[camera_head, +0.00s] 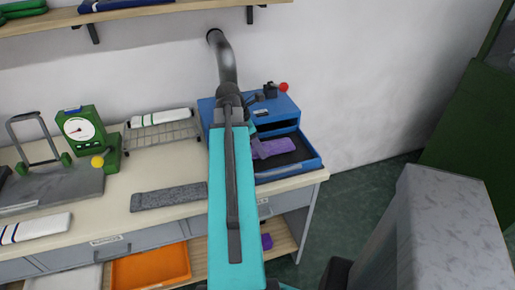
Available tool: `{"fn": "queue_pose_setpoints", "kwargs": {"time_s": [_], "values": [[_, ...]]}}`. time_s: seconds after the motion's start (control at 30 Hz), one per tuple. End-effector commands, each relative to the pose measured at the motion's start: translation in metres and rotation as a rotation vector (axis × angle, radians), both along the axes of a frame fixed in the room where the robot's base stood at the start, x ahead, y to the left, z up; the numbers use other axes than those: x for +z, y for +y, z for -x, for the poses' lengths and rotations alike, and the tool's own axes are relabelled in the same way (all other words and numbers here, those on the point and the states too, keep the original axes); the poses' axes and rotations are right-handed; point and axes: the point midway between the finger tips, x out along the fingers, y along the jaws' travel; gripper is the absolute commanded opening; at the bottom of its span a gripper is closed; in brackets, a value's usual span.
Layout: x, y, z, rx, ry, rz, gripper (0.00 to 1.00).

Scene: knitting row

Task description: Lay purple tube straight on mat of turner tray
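The purple tube (275,147) lies on the dark mat (296,158) in the blue turner tray (290,172), at the right end of the bench. Its left end runs behind my turquoise arm, so its full length and exact angle are hidden. The blue turner (286,115) stands behind the tray, with a red ball knob at its upper right. My arm crosses the middle of the view and covers the tray's left side. I cannot make out my gripper's fingers; they appear hidden behind the arm.
The bench (140,215) holds a grey strip (168,197), a wire rack (162,134) with a white piece, a green dial gauge (83,131) and a grey press plate. An orange bin (151,265) and a purple item (266,241) are below. A grey cabinet stands right.

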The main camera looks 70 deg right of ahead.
Motion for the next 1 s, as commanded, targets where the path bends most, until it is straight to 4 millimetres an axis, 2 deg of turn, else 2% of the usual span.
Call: {"fn": "queue_pose_setpoints", "kwargs": {"time_s": [0.2,0.67,0.7,0.77,1.0], "values": [[-0.014,0.001,0.000,0.001,0.000,0.000,0.33],[-0.018,0.001,-0.001,0.003,0.000,0.000,0.33],[-0.017,0.000,-0.001,0.003,0.000,0.000,0.60],[-0.017,0.000,-0.001,0.003,0.000,0.000,0.71],[-0.017,0.000,-0.001,0.002,0.000,0.000,0.72]]}}
